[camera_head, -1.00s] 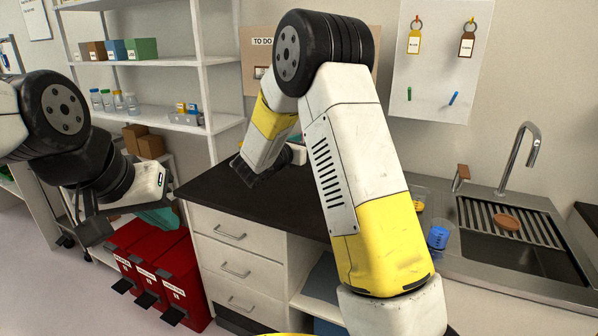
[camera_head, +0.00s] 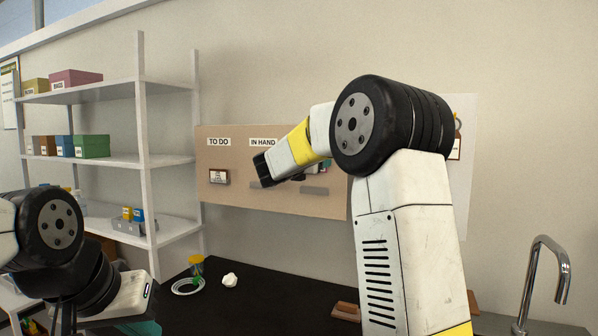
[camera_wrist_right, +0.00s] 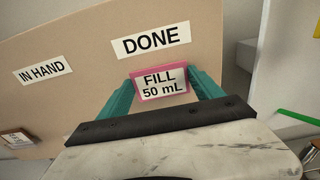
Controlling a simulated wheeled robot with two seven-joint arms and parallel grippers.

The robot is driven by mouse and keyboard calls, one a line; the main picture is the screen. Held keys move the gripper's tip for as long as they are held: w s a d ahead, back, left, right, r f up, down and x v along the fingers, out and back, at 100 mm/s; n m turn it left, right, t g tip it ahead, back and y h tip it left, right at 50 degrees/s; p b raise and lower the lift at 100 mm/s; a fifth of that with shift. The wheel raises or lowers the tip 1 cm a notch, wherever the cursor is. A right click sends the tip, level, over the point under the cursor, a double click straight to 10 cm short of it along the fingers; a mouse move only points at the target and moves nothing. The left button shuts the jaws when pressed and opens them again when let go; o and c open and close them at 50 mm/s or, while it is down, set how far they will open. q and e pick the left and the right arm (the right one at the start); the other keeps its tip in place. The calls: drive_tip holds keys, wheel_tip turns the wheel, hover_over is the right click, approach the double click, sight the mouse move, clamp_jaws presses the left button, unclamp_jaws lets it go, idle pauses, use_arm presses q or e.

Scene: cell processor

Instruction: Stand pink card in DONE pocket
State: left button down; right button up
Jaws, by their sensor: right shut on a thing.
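The pink card (camera_wrist_right: 161,82), printed "FILL 50 mL", is upright between the teal fingers of my right gripper (camera_wrist_right: 164,88) in the right wrist view. It is in front of the board, just below the DONE label (camera_wrist_right: 151,40). I cannot tell whether it touches the board. In the head view a grey pocket (camera_head: 314,190) shows on the board (camera_head: 235,198), right of the IN HAND column; my right arm hides the DONE label and most of my right gripper there. My left gripper (camera_head: 138,326) is at the bottom left, mostly cut off by the frame.
A brown-edged card (camera_head: 219,177) sits under the TO DO label. A white shelf (camera_head: 140,160) with boxes stands left. The dark counter (camera_head: 250,295) holds a white ring (camera_head: 187,286), a yellow-lidded jar (camera_head: 196,265) and a white lump (camera_head: 230,280). A tap (camera_head: 548,270) is at right.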

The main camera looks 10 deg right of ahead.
sight(316, 183)
drive_tip(key=shift+w+d, duration=0.1)
drive_tip(key=shift+w, duration=0.1)
drive_tip(key=shift+f, duration=2.05)
drive_tip(key=shift+f, duration=0.2)
drive_tip(key=shift+f, duration=0.4)
drive_tip(key=shift+f, duration=0.85)
drive_tip(key=o, duration=2.1)
drive_tip(key=shift+o, duration=0.2)
